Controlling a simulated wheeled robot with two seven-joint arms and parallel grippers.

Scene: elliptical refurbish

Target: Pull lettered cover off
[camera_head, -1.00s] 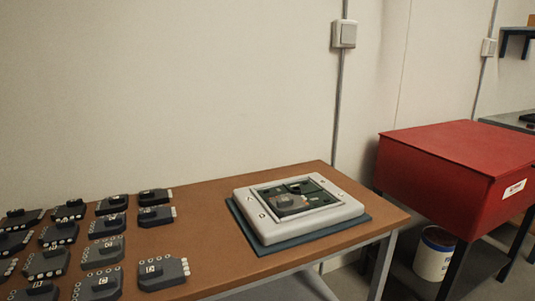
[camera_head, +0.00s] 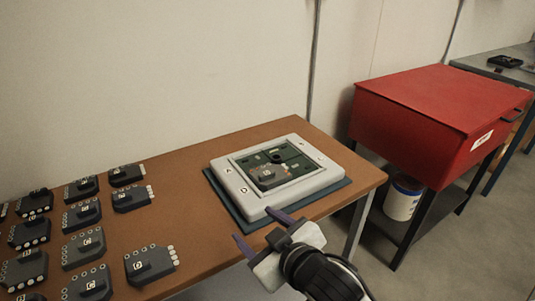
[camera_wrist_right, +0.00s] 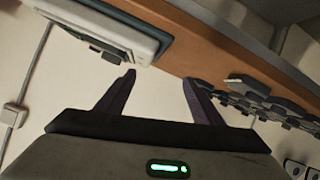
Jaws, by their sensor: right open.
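A light grey frame-shaped housing (camera_head: 228,181) with letters on its rim lies on a dark blue mat (camera_head: 334,188) on the brown table. Green boards (camera_head: 291,163) and a dark grey lettered cover (camera_head: 266,177) sit inside its opening. My right gripper (camera_head: 261,229) is open and empty at the table's front edge, in front of the housing and apart from it. In the right wrist view, its two dark fingers (camera_wrist_right: 158,88) are spread, with the housing (camera_wrist_right: 110,18) at the upper left. My left gripper is not in view.
Several dark grey modules (camera_head: 150,264) with round contacts stand in rows on the table's left (camera_head: 190,225). A red lidded box (camera_head: 430,105) stands on a dark stand to the right, with a white bucket (camera_head: 402,198) below. Bare tabletop lies between modules and mat.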

